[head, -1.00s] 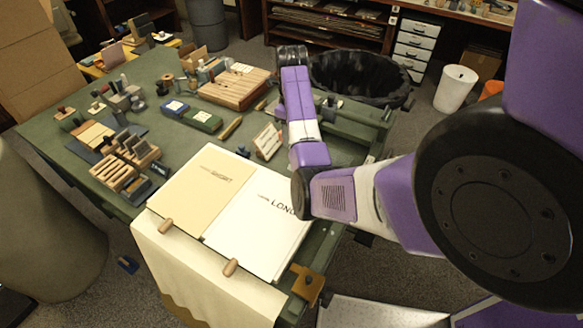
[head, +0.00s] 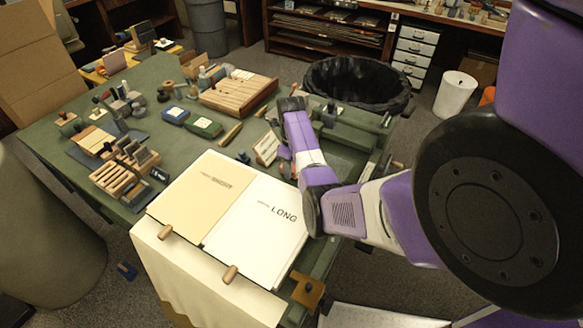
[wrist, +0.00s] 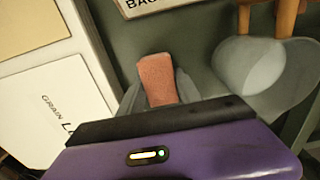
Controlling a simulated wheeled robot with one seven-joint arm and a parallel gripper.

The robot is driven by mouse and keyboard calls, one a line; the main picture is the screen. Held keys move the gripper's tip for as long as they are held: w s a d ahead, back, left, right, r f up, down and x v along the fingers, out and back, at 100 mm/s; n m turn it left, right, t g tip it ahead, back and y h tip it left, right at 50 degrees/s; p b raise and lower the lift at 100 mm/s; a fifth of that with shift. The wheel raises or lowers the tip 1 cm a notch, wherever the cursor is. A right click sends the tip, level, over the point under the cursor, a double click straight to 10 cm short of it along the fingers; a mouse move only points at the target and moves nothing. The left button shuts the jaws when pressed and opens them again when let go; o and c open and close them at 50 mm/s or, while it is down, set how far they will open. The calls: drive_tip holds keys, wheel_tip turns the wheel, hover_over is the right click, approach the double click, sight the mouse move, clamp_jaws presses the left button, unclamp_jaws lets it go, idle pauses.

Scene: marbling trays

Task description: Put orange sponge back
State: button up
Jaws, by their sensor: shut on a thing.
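In the wrist view the orange sponge (wrist: 157,79), a pinkish-orange block, sits between the grey fingers of my gripper (wrist: 160,92). The gripper is shut on it, and the sponge's far end sticks out past the fingers. Below the sponge, the green table top shows. In the head view my forearm reaches over the table's right part, beside the small card stand (head: 267,148).
A grey rounded thing with wooden handles (wrist: 262,68) is close on the right in the wrist view. A black-lined bin (head: 357,83) stands beyond the table. Blue and green boxes (head: 203,127) lie farther back.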

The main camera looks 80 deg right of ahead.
drive_tip(key=shift+f, duration=0.2)
drive_tip(key=o, duration=0.9)
drive_tip(key=shift+r, duration=0.1)
wheel_tip(320, 180, up, 12)
drive_tip(key=b, duration=0.1)
drive_tip(key=shift+r, duration=0.15)
